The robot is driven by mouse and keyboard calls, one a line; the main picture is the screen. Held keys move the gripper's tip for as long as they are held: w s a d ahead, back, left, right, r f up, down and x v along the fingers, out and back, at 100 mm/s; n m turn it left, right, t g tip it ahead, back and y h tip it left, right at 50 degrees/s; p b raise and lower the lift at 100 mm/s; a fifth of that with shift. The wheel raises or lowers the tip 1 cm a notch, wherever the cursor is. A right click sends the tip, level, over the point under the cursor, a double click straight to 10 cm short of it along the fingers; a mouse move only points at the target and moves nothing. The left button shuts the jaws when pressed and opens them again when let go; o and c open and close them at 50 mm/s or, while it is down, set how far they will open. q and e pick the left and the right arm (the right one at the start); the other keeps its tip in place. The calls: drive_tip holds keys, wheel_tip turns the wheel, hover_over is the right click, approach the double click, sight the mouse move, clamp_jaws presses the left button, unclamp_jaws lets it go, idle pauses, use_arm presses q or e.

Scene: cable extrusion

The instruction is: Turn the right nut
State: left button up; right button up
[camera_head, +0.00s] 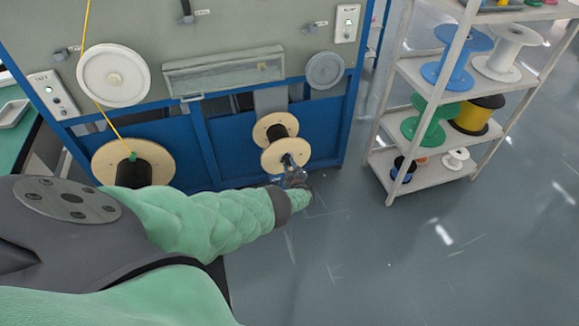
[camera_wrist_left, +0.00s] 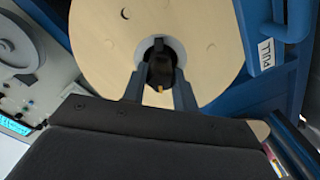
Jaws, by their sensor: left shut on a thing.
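The right nut (camera_wrist_left: 160,68) is a dark piece at the hub of a pale wooden spool flange (camera_wrist_left: 100,38). My left gripper (camera_wrist_left: 160,88) reaches the hub, with one finger on each side of the nut, shut on it. In the head view my left gripper (camera_head: 292,172) is at the near face of the right spool (camera_head: 275,152), its arm coming in from the left. The fingers hide part of the nut there. My right gripper is in neither view.
A blue and grey machine (camera_head: 240,135) carries the right spool and a larger left spool (camera_head: 108,160) with yellow cable. A white shelf rack (camera_head: 420,175) with several coloured spools stands to the right. Grey floor (camera_head: 400,260) is open in front.

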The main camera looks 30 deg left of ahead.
use_arm(q)
drive_tip(key=shift+s+f, duration=0.1)
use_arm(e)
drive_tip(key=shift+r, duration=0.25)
use_arm(q)
drive_tip(key=o, duration=0.7)
drive_tip(key=shift+o, duration=1.3)
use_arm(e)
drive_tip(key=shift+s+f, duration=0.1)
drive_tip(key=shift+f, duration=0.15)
use_arm(q)
drive_tip(key=shift+d, duration=0.15)
drive_tip(key=p+v, duration=0.2)
drive_tip(key=shift+s+d, duration=0.2)
drive_tip(key=shift+s, duration=0.05)
drive_tip(key=p+v, duration=0.2)
drive_tip(key=v, duration=0.3)
drive_tip(key=shift+w, duration=0.1)
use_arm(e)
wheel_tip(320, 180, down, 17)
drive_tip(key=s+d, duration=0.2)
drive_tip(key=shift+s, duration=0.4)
